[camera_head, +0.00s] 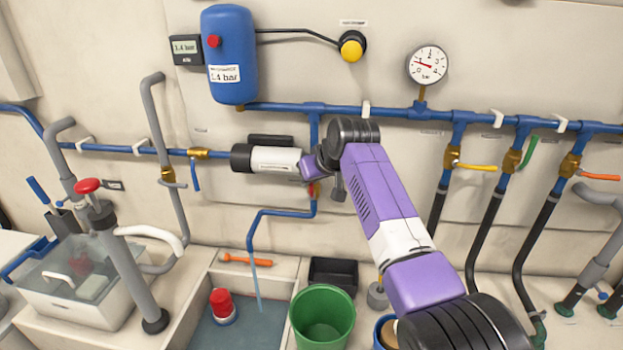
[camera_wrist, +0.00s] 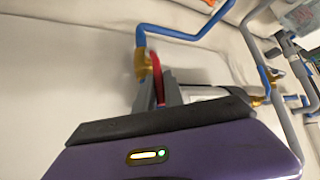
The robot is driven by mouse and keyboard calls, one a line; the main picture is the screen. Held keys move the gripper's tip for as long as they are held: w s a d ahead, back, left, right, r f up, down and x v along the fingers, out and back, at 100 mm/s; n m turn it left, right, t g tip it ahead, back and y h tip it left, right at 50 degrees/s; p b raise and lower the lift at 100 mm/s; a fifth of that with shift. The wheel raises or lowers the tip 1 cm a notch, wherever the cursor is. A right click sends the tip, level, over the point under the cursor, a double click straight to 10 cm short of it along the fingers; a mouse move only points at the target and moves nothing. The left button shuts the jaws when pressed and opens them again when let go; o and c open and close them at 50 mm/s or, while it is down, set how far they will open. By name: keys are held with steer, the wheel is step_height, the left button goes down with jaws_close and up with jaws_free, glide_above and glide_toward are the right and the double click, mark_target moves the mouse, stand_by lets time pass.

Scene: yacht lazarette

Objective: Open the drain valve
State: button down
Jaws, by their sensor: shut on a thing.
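The drain valve is a brass valve with a red lever, low on the blue pipe below the white pump. In the head view only part of its red lever (camera_head: 313,190) shows beside my gripper (camera_head: 312,180). In the wrist view the brass valve body (camera_wrist: 142,62) and red lever (camera_wrist: 156,78) show clearly. The lever lies roughly along the pipe. My gripper (camera_wrist: 163,95) is shut on the red lever. The blue drain pipe (camera_head: 252,232) bends left and down to the sink, with a thin pale stream below its end.
The white pump (camera_head: 275,160) sits just left of my gripper. Below are a sink basin (camera_head: 205,285) with a red-topped float, a green bucket (camera_head: 322,318) and a black box (camera_head: 333,272). Yellow, green and orange levered valves (camera_head: 477,167) hang at right. A gauge (camera_head: 427,64) is above.

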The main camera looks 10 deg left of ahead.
steer(key=c, duration=1.4)
jaws_free()
steer(key=shift+c, duration=0.2)
steer(key=shift+r, duration=0.1)
steer(key=b+v, duration=0.1)
steer(key=v, duration=0.6)
steer(key=shift+s+r, duration=0.2)
steer(key=shift+d, duration=0.1)
